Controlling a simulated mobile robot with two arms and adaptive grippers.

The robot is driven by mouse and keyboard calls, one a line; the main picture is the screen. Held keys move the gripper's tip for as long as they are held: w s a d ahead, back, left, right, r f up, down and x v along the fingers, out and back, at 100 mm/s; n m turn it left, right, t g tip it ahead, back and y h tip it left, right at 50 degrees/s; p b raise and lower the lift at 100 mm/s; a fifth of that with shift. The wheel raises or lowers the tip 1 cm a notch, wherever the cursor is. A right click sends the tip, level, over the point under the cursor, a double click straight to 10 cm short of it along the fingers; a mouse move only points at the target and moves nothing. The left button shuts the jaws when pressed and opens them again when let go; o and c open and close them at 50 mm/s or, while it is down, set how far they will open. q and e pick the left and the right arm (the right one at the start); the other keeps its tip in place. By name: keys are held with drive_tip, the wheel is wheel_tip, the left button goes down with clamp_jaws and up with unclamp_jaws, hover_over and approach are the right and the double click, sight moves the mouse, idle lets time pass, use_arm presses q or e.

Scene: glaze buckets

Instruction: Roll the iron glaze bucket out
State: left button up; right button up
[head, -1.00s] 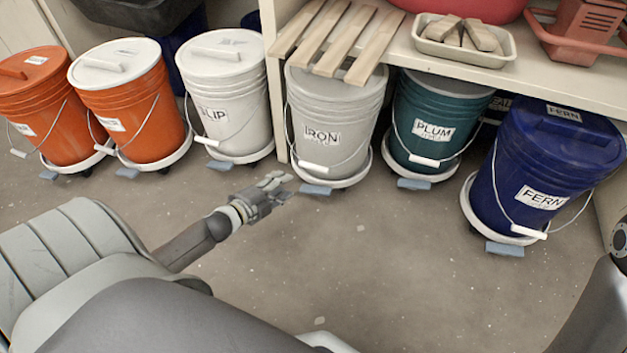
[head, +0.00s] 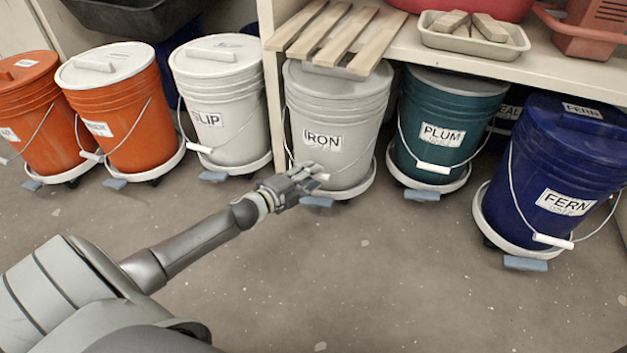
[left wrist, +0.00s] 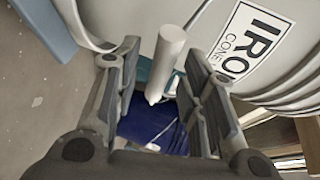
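The iron glaze bucket (head: 337,112) is light grey with a black-on-white IRON label. It stands upright on a white wheeled dolly (head: 352,191), partly under the shelf edge. A blue-grey block (head: 316,201) sits at the dolly's front. My left gripper (head: 314,174) is at the bucket's lower front, by its wire handle. In the left wrist view, the fingers (left wrist: 165,88) are open, with the white handle grip (left wrist: 168,62) between them. The fingers are apart from the grip as far as I can tell. The label also shows in the left wrist view (left wrist: 254,42). My right gripper is out of view.
The white slip bucket (head: 222,108) stands left beyond a shelf post (head: 273,110); the plum bucket (head: 445,115) stands close on the right. The blue fern bucket (head: 560,175) is farther right. Wooden slats (head: 335,32) overhang the iron lid. The floor in front (head: 400,270) is clear.

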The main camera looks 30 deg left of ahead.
use_arm(q)
drive_tip(key=shift+b+x, duration=0.3)
drive_tip(key=shift+x, duration=0.65)
clamp_jaws()
